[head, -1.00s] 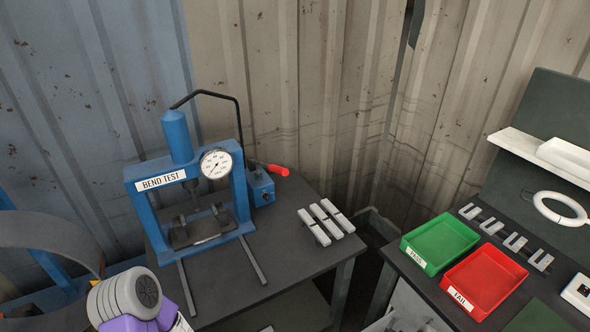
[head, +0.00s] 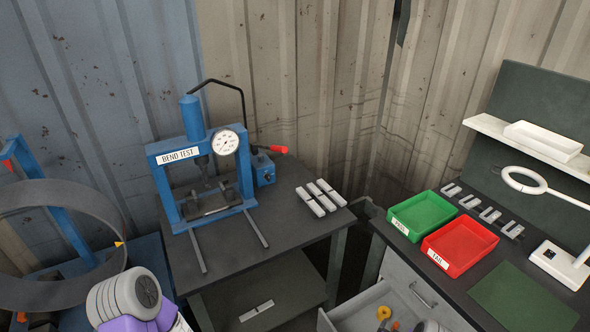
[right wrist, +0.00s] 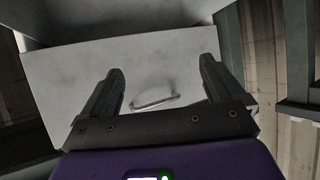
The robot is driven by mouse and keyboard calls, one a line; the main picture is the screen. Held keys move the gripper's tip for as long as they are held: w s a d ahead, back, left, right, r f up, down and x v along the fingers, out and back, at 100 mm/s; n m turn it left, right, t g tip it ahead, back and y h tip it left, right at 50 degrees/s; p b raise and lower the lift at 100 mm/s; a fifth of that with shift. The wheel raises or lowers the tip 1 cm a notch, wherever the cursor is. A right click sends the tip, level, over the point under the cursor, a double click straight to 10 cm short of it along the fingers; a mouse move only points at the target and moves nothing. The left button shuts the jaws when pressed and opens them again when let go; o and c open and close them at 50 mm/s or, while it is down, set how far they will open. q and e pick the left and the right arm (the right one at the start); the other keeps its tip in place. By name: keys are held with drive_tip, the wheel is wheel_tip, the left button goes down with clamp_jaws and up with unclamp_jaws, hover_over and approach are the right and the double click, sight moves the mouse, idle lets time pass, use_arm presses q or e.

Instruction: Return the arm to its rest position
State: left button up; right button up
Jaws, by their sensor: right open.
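My right gripper (right wrist: 162,66) is open and empty in the right wrist view, its two dark fingers apart. Its fingers point toward a pale drawer front with a bar handle (right wrist: 155,103). The handle appears between the fingers, and no contact is clear. A grey and purple arm part of mine (head: 130,300) shows at the lower left of the head view. My left gripper is not in view.
The blue bend test press (head: 193,125) and several metal strips (head: 320,197) stand on the dark table. Green (head: 422,214) and red (head: 460,245) trays sit on the right bench. Below them a drawer (head: 345,312) stands open, with small yellow and orange items inside.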

drive_tip(key=s+a+f+n+g+y+b, duration=0.1)
drive_tip(key=s+a+f+y+b, duration=0.15)
drive_tip(key=a, duration=0.35)
drive_tip(key=s+a+f+g+y+b, duration=0.1)
drive_tip(key=a+g+y+b, duration=0.15)
drive_tip(key=a, duration=0.35)
drive_tip(key=s+a+f+n+g+y+b, duration=0.1)
drive_tip(key=s+a+y+b, duration=0.1)
drive_tip(key=a+b, duration=0.3)
use_arm(q)
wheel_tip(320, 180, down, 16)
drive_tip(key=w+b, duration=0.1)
drive_tip(key=b, duration=0.3)
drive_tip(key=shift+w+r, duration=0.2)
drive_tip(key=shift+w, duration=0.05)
use_arm(e)
drive_tip(key=s+a+r+n+g+y, duration=0.1)
drive_tip(key=s+a+g+y, duration=0.1)
drive_tip(key=s+a, duration=0.4)
drive_tip(key=s+a+r+n+g+y, duration=0.2)
drive_tip(key=s+a, duration=0.4)
drive_tip(key=s, duration=0.5)
drive_tip(key=shift+a+r+g, duration=0.15)
drive_tip(key=shift+g, duration=0.5)
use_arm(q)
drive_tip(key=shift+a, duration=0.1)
use_arm(e)
drive_tip(key=shift+s, duration=0.1)
